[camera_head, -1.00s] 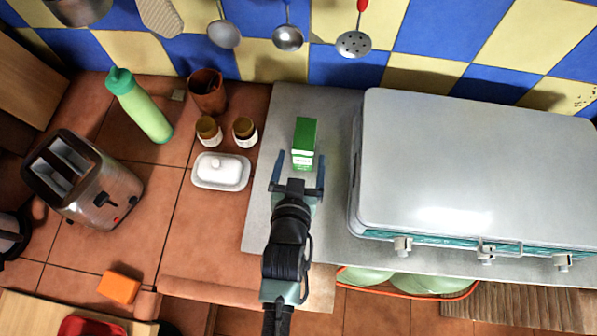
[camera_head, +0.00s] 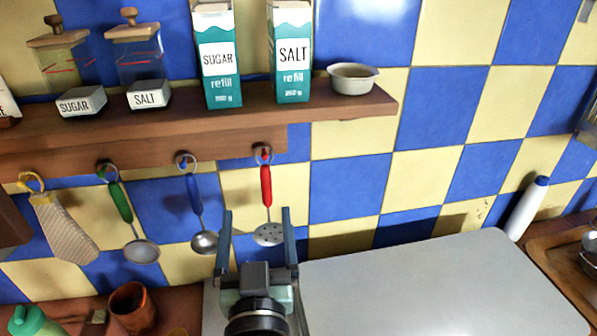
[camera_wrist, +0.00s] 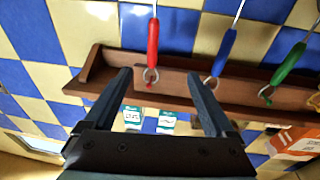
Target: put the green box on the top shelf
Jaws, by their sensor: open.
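On the shelf stand a sugar carton (camera_head: 217,60), a salt carton (camera_head: 291,55), two jars (camera_head: 138,60) and a small bowl (camera_head: 352,80). A red-handled skimmer (camera_head: 267,190) and other utensils hang below. A silver lid (camera_head: 430,285) is at lower right.

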